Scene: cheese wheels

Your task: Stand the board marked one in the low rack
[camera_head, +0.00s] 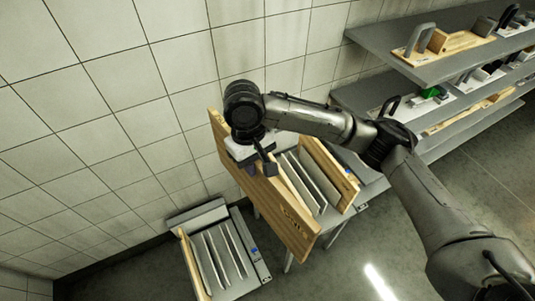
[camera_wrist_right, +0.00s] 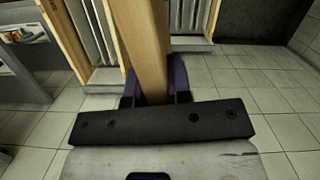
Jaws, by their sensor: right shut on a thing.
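My right gripper (camera_head: 255,160) is shut on the edge of a large wooden board (camera_head: 288,226), held tilted in the air. A dark marking shows near the board's lower end, too small to read. In the right wrist view the board (camera_wrist_right: 143,40) stands between the dark fingers (camera_wrist_right: 157,90). The low rack (camera_head: 258,262) is on the floor, left of and below the board, with several upright pale dividers and a wooden panel at its left side. My left gripper is not in view.
A higher rack (camera_head: 318,190) with grey dividers and a wooden panel (camera_head: 330,172) stands behind the held board, partly hidden by it. Grey shelves (camera_head: 385,38) with boards and small items are at upper right. A tiled wall (camera_head: 120,90) runs behind the low rack. Floor in front is clear.

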